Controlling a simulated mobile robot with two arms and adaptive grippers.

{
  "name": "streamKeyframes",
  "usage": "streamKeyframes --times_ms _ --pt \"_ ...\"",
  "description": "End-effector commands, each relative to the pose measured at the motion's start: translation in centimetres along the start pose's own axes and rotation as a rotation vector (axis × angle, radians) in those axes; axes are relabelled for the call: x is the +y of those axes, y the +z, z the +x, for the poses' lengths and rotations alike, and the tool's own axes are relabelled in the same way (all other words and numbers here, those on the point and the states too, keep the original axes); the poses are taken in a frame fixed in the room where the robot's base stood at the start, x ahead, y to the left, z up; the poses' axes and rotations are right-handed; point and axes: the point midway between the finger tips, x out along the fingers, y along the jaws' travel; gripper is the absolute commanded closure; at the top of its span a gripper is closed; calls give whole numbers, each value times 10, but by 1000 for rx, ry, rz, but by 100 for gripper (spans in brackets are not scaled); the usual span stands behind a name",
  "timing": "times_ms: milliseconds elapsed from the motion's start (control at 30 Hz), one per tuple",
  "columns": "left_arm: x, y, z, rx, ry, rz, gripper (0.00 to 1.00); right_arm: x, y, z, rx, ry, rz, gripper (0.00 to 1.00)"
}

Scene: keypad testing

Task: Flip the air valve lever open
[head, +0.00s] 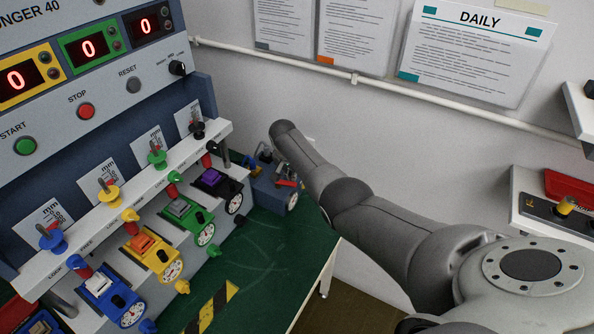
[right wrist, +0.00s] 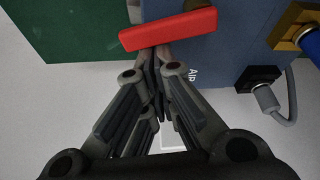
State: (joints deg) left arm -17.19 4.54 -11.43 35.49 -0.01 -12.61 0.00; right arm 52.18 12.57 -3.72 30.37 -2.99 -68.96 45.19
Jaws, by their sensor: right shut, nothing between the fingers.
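The air valve lever is a red bar (right wrist: 168,28) on a blue-grey box (right wrist: 225,45) with a partly hidden "AIR" label. In the head view the red lever (head: 286,183) is small, on the box (head: 268,197) at the table's far right corner. My right gripper (right wrist: 155,62) is shut and empty. Its fingertips are at the near edge of the red bar in the right wrist view; I cannot tell whether they touch it. In the head view the right gripper (head: 266,157) is small, just above the box. My left gripper is not in view.
A row of blue, yellow, green and black stations (head: 155,250) stands left of the box on the green table (head: 275,245). The tall panel (head: 110,95) with red displays rises behind. A grey cable (right wrist: 290,105) and brass fitting (right wrist: 293,27) are at the box's right.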

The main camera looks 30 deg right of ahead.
Motion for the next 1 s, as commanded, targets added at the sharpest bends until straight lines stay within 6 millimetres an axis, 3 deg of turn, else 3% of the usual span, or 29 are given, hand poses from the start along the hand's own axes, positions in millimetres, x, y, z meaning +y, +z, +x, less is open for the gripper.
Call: streamKeyframes --times_ms 1000 --pt "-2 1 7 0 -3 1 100 -16 8 -3 -3 -6 -6 100"
